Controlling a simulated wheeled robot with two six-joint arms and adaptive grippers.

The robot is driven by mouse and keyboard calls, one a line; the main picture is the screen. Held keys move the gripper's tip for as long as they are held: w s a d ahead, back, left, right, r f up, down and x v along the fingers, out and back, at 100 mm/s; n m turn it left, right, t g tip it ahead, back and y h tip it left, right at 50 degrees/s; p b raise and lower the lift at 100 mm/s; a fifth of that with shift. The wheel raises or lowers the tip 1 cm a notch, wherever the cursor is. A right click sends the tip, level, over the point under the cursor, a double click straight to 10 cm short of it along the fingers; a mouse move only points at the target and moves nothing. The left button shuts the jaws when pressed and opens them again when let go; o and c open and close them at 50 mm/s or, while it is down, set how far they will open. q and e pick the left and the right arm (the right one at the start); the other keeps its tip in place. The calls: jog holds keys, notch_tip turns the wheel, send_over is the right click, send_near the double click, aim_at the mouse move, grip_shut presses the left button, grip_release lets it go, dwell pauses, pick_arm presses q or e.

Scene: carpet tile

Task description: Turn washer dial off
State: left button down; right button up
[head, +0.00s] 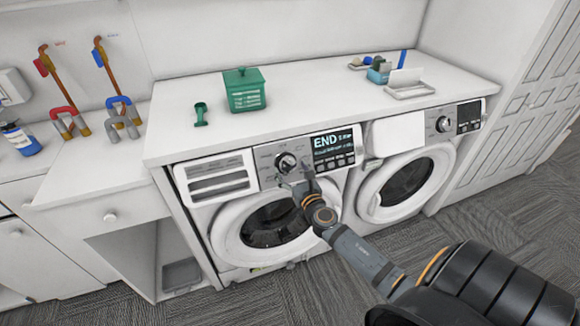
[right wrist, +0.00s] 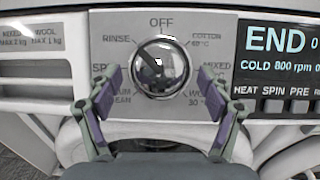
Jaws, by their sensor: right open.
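The washer dial (head: 287,162) is a round silver knob on the left washer's front panel. In the right wrist view the dial (right wrist: 160,67) sits under the OFF label (right wrist: 161,22), with RINSE at its upper left. Its dark mark seems to point up and left, towards RINSE, but glare makes this unsure. My right gripper (head: 298,180) is in front of the panel, just below the dial. In the right wrist view my right gripper (right wrist: 160,80) is open, one finger on each side of the dial, with gaps showing. My left gripper is in neither view.
A display (head: 333,147) reading END is right of the dial, and a detergent drawer (head: 215,178) is left of it. A second machine (head: 405,185) stands to the right. The white countertop (head: 310,90) holds a green box (head: 244,90) and a scoop (head: 200,114).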

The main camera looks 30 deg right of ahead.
jog(key=shift+w+d, duration=0.1)
jog(key=shift+w, duration=0.45)
jog(key=shift+c, duration=0.4)
jog(key=c, duration=1.1)
jog(key=shift+o, duration=0.2)
jog(key=shift+m, duration=0.4)
jog(key=m+h, duration=0.1)
jog(key=m, duration=0.1)
jog(key=m+g+h, duration=0.1)
jog(key=m+h, duration=0.1)
jog(key=m, duration=0.1)
jog(key=shift+a+m, duration=0.2)
jog(key=shift+m, duration=0.1)
jog(key=shift+m+g+h+p, duration=0.2)
jog(key=shift+m+g+h, duration=0.3)
jog(key=shift+m, duration=0.75)
jog(key=shift+m+g+h+p, duration=0.2)
jog(key=shift+m+g+h, duration=0.25)
jog(key=shift+m, duration=0.8)
jog(key=shift+h, duration=0.25)
